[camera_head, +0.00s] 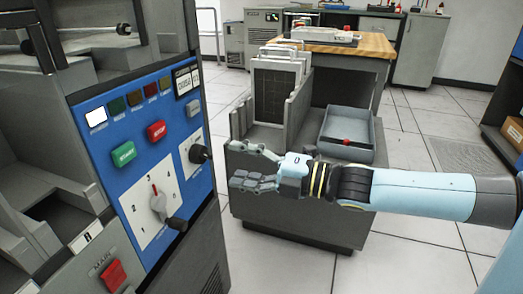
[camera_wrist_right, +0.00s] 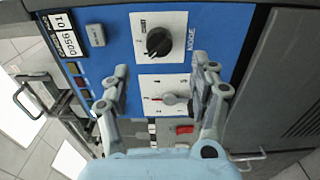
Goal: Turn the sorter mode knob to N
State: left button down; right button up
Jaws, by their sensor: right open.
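The sorter's blue control panel (camera_head: 92,158) faces my right gripper (camera_head: 238,165). A black round knob (camera_head: 198,153) sits on a white plate at the panel's right; the wrist view shows this knob (camera_wrist_right: 158,42) beside lettering that seems to read MODE. Its setting is too small to read. Below it on the panel is a pale pointer knob (camera_head: 158,203) on a numbered white plate, also in the wrist view (camera_wrist_right: 170,98). My right gripper (camera_wrist_right: 160,75) is open and empty, its fingers apart and pointing at the panel, short of both knobs. My left gripper is not in view.
The panel also has a green button (camera_head: 123,154), a red button (camera_head: 156,131) and a row of small lamps. A grey cart with card racks (camera_head: 270,95) and a grey tray (camera_head: 345,150) stands behind my right arm. Open tiled floor lies at the right.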

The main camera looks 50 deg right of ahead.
jog(key=shift+v, duration=2.2)
